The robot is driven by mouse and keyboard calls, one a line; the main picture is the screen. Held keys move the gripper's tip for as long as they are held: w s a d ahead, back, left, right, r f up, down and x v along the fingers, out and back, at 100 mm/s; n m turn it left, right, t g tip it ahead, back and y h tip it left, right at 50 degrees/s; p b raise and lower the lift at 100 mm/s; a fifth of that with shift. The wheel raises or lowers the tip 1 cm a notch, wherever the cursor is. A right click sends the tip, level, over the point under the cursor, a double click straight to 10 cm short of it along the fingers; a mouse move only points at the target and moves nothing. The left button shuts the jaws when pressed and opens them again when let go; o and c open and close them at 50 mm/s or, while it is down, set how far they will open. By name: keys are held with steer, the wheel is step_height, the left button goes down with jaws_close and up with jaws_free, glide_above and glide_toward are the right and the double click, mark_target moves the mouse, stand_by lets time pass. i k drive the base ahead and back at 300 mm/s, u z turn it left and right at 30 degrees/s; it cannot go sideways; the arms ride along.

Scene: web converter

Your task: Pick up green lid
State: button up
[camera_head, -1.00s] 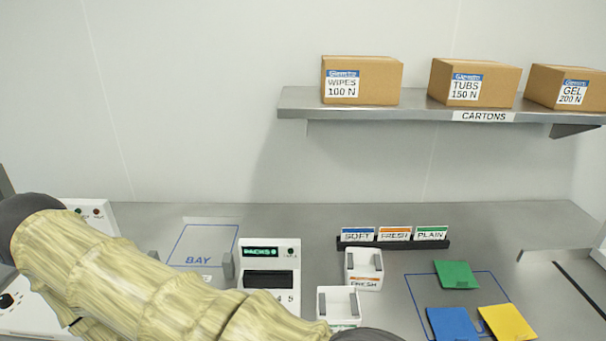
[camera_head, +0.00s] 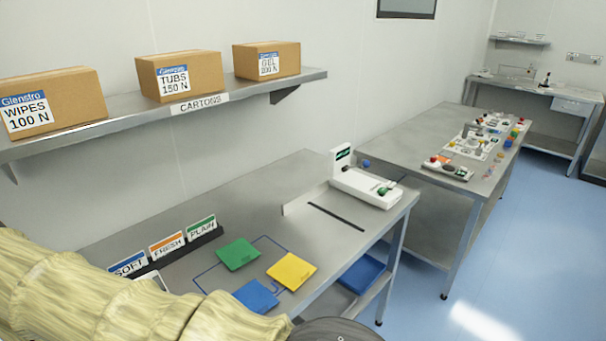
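The green lid (camera_head: 238,253) is a flat square lying on the grey metal table (camera_head: 270,205), at the back left of a blue outlined area. The yellow lid (camera_head: 291,271) lies to its right and nearer to me, and the blue lid (camera_head: 255,296) lies in front of it. All three lie apart from one another. My arm, in a pale yellow sleeve, crosses the lower left of the view. My gripper is not in view; only a dark rounded part of my arm shows at the bottom edge.
A holder with SOFT, FRESH and PLAIN cards (camera_head: 166,246) stands left of the green lid. A white device (camera_head: 365,187) stands at the table's far right end. A shelf (camera_head: 160,112) with cartons hangs above. A blue bin (camera_head: 362,273) sits below the table. Blue floor is free at right.

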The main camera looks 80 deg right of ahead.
mark_target(240, 252)
steer(key=z, duration=1.75)
